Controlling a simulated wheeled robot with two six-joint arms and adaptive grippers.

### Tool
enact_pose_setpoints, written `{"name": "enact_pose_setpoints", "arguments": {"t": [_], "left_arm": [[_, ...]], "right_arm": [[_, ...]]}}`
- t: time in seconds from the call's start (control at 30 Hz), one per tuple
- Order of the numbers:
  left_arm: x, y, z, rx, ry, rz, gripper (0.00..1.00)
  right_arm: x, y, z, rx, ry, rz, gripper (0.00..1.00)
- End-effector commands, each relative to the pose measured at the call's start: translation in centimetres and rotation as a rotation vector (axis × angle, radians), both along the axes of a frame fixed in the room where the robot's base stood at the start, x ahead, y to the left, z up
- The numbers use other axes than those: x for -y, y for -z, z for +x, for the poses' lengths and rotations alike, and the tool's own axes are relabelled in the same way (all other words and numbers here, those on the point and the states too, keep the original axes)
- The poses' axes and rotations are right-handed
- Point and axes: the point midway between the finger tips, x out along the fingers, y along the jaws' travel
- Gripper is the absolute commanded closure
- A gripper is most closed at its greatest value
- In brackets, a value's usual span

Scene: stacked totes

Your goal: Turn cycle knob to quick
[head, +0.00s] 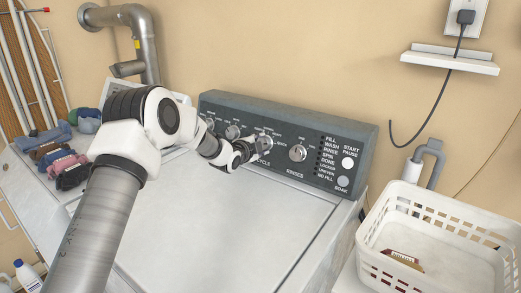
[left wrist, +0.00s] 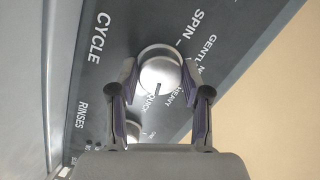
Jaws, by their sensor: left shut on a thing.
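The cycle knob (left wrist: 160,76) is a round silver knob on the dark control panel. In the left wrist view my left gripper (left wrist: 160,88) has one finger on each side of it and is shut on it. A short dark mark shows on the knob's lower face, on the side towards the partly covered word QUICK (left wrist: 151,108). HEAVY and GENTLE stand to the right of the knob. In the head view my left gripper (head: 250,149) is at the panel above the word CYCLE and hides most of the knob. My right gripper is not in view.
The rinses knob (head: 297,153) is just right of my gripper, and another knob (head: 232,132) is to its left. Start and soak buttons are at the panel's right end. Folded clothes (head: 60,160) lie at left. A white basket (head: 440,215) stands at right.

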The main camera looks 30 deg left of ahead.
Motion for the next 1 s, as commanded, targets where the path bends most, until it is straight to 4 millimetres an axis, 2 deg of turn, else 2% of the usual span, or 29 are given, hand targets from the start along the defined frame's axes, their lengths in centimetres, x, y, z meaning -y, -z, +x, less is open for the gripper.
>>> {"name": "enact_pose_setpoints", "arguments": {"t": [0.23,0.67,0.7,0.73,0.77,1.0], "left_arm": [[-0.05,-0.25,0.09,0.014,0.016,0.061,0.87],[-0.07,-0.40,0.12,0.018,0.018,0.071,0.87],[-0.08,-0.41,0.12,0.018,0.017,0.070,0.42],[-0.08,-0.41,0.12,0.018,0.017,0.070,0.31],[-0.07,-0.39,0.10,0.018,0.018,0.070,0.27],[-0.04,-0.20,0.05,0.013,0.018,0.069,0.27]], "right_arm": [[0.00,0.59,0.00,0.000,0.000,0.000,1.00],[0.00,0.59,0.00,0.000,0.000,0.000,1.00],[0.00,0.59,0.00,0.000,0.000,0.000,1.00],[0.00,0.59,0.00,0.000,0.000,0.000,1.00],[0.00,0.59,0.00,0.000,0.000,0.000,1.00],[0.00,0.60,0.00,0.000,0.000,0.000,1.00]]}}
